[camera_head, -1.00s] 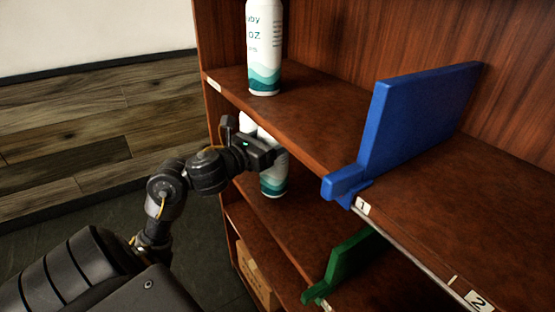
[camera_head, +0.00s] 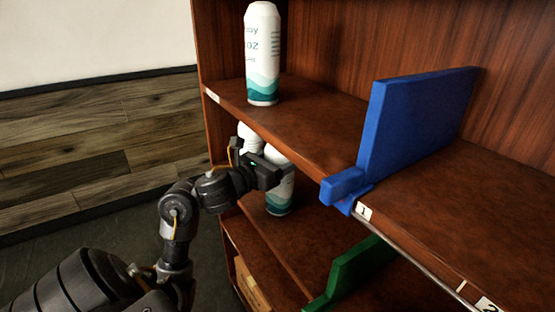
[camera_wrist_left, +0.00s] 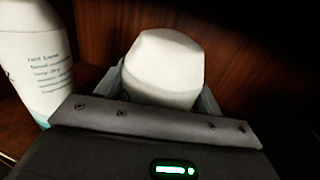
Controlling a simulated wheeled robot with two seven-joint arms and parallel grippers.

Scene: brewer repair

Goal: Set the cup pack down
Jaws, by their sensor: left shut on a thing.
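My left gripper (camera_head: 275,175) reaches into the middle shelf level and is shut on a white cup pack (camera_head: 279,200) with a teal band near its base. The pack is upright; its rounded white top (camera_wrist_left: 165,65) shows between the fingers in the left wrist view. Whether its base touches the shelf board cannot be told. A second white pack (camera_head: 249,136) stands just behind, mostly hidden by the gripper; it also shows at left in the left wrist view (camera_wrist_left: 35,60), apart from the held one. My right gripper is not in view.
A similar pack (camera_head: 262,55) stands on the top shelf (camera_head: 310,125), above the gripper. A blue divider (camera_head: 415,120) stands on that shelf, and a green divider (camera_head: 350,270) is lower. A cardboard box (camera_head: 252,285) sits at the bottom. Number labels line the front edge.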

